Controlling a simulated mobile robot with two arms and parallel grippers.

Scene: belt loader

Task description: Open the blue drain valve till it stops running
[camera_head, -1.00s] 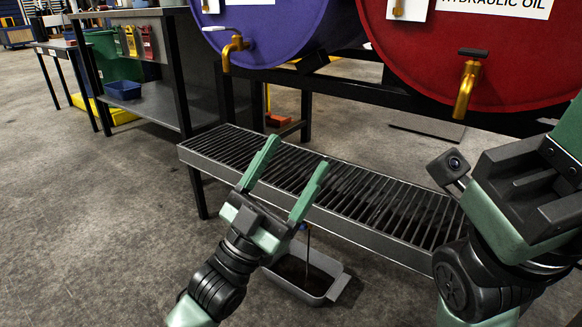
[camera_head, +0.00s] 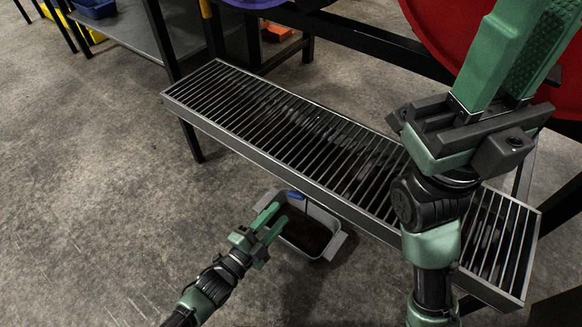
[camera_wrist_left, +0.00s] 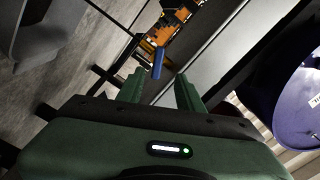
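The blue drain valve handle (camera_head: 295,194) shows under the front edge of the slatted grate (camera_head: 215,120). A thin dark line, perhaps running liquid, drops beside it towards a grey drip tray (camera_head: 332,247) with dark contents on the floor. My left gripper (camera_head: 276,215) is open and empty, just short of the handle in the head view. In the left wrist view the blue handle (camera_wrist_left: 157,64) lies ahead, between the lines of the two spread fingers (camera_wrist_left: 158,90), apart from them. My right gripper (camera_head: 530,40) points up over the grate's right part; its fingers overlap in view.
A red drum (camera_head: 440,25) stands behind the grate on a black frame (camera_head: 370,45). A workbench with a lower shelf (camera_head: 130,35) is at the upper left. The floor at left is clear.

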